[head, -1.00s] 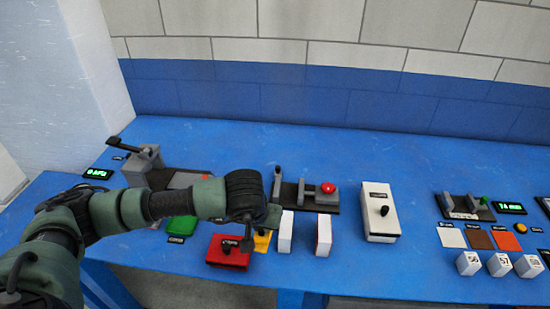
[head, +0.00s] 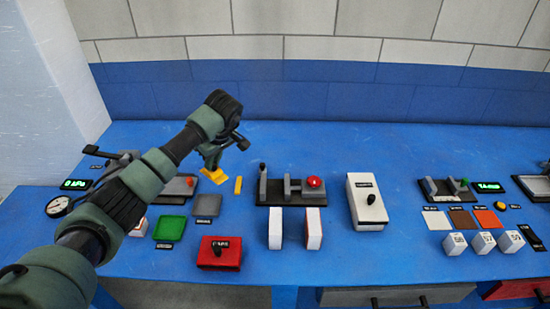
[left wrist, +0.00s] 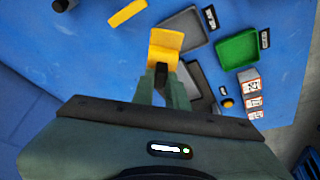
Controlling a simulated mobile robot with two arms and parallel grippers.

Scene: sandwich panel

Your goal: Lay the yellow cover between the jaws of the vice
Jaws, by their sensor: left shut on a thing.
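My left gripper (head: 212,160) is shut on the yellow cover (head: 212,175), a bent yellow piece held above the left part of the bench. The cover also shows in the left wrist view (left wrist: 166,42) at the fingertips. The fixture that looks like the vice (head: 291,191) stands to the right of the gripper, with upright grey jaws on a dark base and a red knob. The space between its jaws looks empty. My right gripper is not in view.
A yellow bar (head: 238,185) lies between the gripper and the vice. A grey tray (head: 207,205), green tray (head: 170,228) and red box (head: 219,253) are in front. Two white blocks (head: 275,228) and a white switch box (head: 366,202) stand nearby. The bench behind the vice is clear.

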